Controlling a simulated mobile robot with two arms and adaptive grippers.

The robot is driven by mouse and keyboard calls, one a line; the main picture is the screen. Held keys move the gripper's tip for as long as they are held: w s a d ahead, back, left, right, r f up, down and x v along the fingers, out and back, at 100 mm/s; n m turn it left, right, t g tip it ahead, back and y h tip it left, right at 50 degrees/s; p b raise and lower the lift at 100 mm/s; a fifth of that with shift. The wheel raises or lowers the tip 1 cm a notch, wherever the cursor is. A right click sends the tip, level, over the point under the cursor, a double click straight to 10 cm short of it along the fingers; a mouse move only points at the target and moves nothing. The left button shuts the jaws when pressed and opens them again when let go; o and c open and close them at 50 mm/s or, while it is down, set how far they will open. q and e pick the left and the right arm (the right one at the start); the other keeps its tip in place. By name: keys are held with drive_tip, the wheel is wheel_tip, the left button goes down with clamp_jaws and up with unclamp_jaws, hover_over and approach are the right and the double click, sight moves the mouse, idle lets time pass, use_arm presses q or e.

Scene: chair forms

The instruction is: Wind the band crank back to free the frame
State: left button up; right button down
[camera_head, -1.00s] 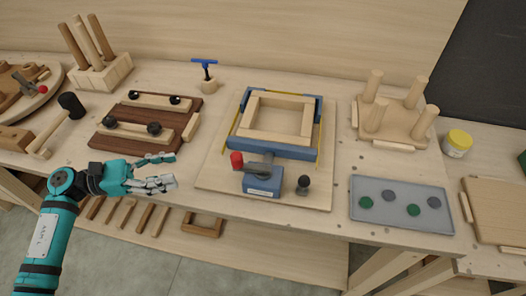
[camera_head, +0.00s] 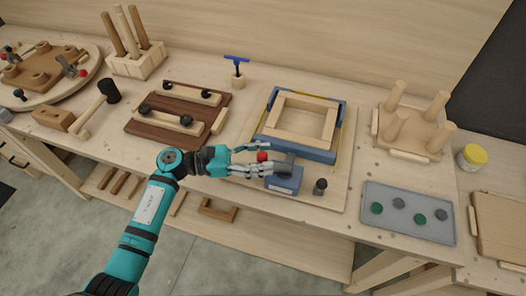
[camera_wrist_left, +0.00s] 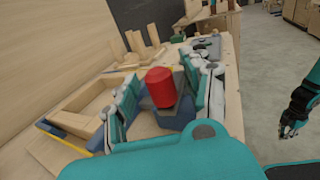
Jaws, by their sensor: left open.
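The wooden frame (camera_head: 325,121) lies on the board, with blue corner pieces and a yellow band (camera_head: 338,145) around it. The band crank is a blue block (camera_head: 285,181) with a grey arm and a red knob (camera_head: 262,156). My left gripper (camera_head: 265,161) is open at the crank, with the red knob between its fingers. In the left wrist view the red knob (camera_wrist_left: 160,86) stands between the two open fingers; I cannot tell whether they touch it. The frame (camera_wrist_left: 84,108) shows to the left there. My right gripper (camera_wrist_left: 291,128) shows at the right edge of the left wrist view.
A black knob (camera_head: 320,187) stands just right of the crank block. A grey tray (camera_head: 408,238) with green and grey discs lies to the right. A dark clamp board (camera_head: 150,128) and a mallet (camera_head: 109,91) lie to the left.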

use_arm(q)
drive_tip(key=shift+d, duration=0.2)
drive_tip(key=c, duration=0.9)
clamp_jaws()
use_arm(e)
drive_tip(key=shift+s+a+r, duration=0.1)
drive_tip(key=shift+a, duration=0.25)
